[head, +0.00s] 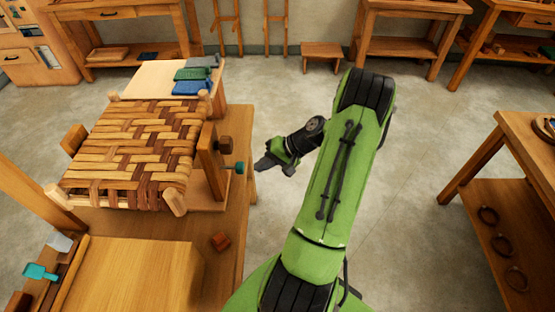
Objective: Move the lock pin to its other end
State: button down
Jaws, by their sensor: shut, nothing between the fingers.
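A woven bark seat (135,150) in a wooden frame stands on the bench at left. On its right side is an upright wooden board (208,160). A teal-ended pin (239,168), which looks like the lock pin, sticks out to the right from this board. A dark brown block (226,143) sits just above it on the same side. My gripper (259,165) is shut and empty, a little to the right of the teal end in the picture. I cannot tell the gap in depth. The far end of the pin is hidden.
A small red-brown block (220,241) lies on the bench (232,222) in front. A teal tool (40,272) lies at lower left. Folded grey, green and blue cloths (192,74) lie behind the seat. Open floor (410,170) lies right of my arm, with a table (520,125) beyond.

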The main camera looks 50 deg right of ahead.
aim_at(241, 166)
jog(key=shift+w+a+r, duration=0.1)
jog(key=shift+w+a, duration=0.75)
jog(key=shift+w, duration=0.2)
jog(key=shift+w, duration=0.1)
jog(key=shift+w+a, duration=0.95)
jog(key=shift+w, duration=0.1)
